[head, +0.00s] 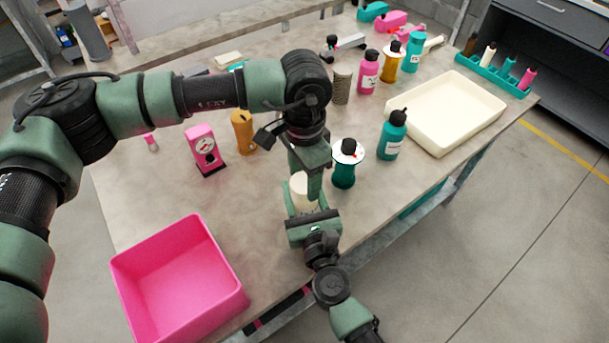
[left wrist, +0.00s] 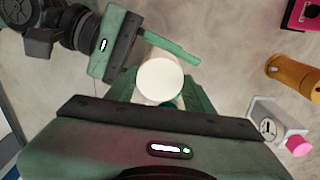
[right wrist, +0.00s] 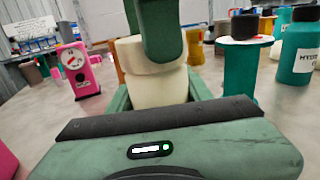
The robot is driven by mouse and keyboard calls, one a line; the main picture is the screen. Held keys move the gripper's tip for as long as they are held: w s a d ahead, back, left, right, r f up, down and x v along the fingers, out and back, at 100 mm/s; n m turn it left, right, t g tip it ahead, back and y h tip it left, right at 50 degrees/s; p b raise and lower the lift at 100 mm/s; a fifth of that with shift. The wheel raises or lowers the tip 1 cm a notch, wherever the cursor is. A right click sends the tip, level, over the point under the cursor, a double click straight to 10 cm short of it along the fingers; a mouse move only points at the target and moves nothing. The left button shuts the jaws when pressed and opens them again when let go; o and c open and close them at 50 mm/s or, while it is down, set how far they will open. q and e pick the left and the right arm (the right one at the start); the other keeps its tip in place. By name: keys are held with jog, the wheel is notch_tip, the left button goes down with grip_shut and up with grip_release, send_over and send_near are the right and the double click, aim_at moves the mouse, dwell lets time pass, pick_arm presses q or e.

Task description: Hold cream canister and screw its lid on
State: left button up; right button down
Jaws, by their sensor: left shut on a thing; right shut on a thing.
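The cream canister (right wrist: 158,92) stands upright between the fingers of my right gripper (head: 310,215), which is shut on its body. The cream lid (left wrist: 160,80) sits on top of it, round and plain from above in the left wrist view. My left gripper (head: 312,180) points down from above and is shut on the lid. One left finger (right wrist: 160,30) crosses in front of the lid in the right wrist view. The canister (head: 301,190) is partly hidden by my left gripper in the head view. I cannot tell how tightly the lid is seated.
A pink bin (head: 180,275) stands at the table's near left. A pink gauge box (head: 205,150) and an orange canister (head: 243,132) stand behind. A teal spool-like holder (head: 345,174) and a teal bottle (head: 391,135) stand close on the right, before a cream tray (head: 485,125).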

pick_arm(q)
jog(key=o, duration=1.3)
jog(key=shift+r, duration=2.25)
jog(key=shift+c, duration=0.3)
